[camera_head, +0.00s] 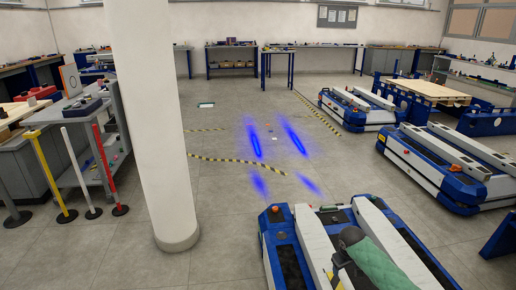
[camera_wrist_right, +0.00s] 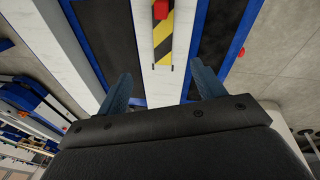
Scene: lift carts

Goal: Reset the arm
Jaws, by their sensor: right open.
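My right gripper (camera_wrist_right: 162,70) is open in the right wrist view. Its two blue fingers stand wide apart with nothing between them. Beyond the fingers is the top of a blue and white lift cart (camera_wrist_right: 92,45) with dark panels. A yellow and black striped strip (camera_wrist_right: 164,42) and a red button (camera_wrist_right: 161,9) lie on it, in line with the gap. In the head view the near lift cart (camera_head: 310,235) fills the bottom right. A dark rounded part and a green piece show over it; I cannot tell clearly where the fingers are there. My left gripper is not in view.
Two more lift carts (camera_head: 357,110) (camera_head: 440,170) stand at the right, near a wooden pallet (camera_head: 428,91). A white column (camera_head: 155,120) stands left of centre. Yellow, white and red posts (camera_head: 50,178) stand at the left.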

